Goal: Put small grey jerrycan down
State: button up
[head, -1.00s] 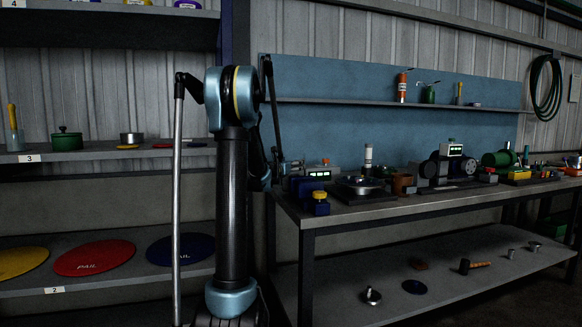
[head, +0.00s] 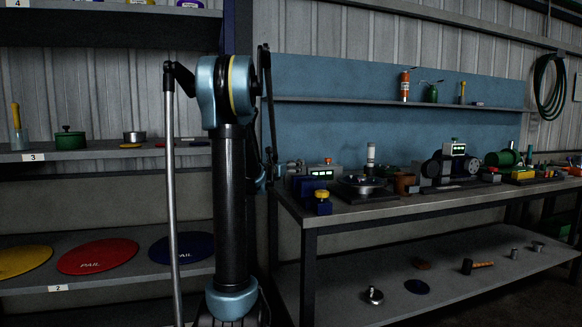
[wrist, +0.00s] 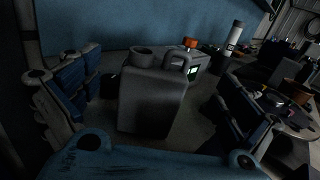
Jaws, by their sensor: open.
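The small grey jerrycan (wrist: 150,103) stands upright on the workbench in the wrist view, with its round cap and handle at the top. My gripper (wrist: 157,78) is open around it, one blue-and-grey finger on each side. Visible gaps separate both fingers from the jerrycan. In the head view my arm hides most of the gripper, and I cannot clearly make out the jerrycan there.
A grey box with a green display (head: 320,172) and orange knob is close behind the jerrycan. A white-topped cylinder (head: 370,155) and a round metal dish (head: 362,184) are to its right. The blue back panel (head: 400,125) rises behind. A yellow-topped blue item (head: 321,203) sits near the bench's front edge.

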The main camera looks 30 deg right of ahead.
jog(key=v, duration=0.5)
jog(key=shift+s+a, duration=0.2)
jog(key=shift+a, duration=0.15)
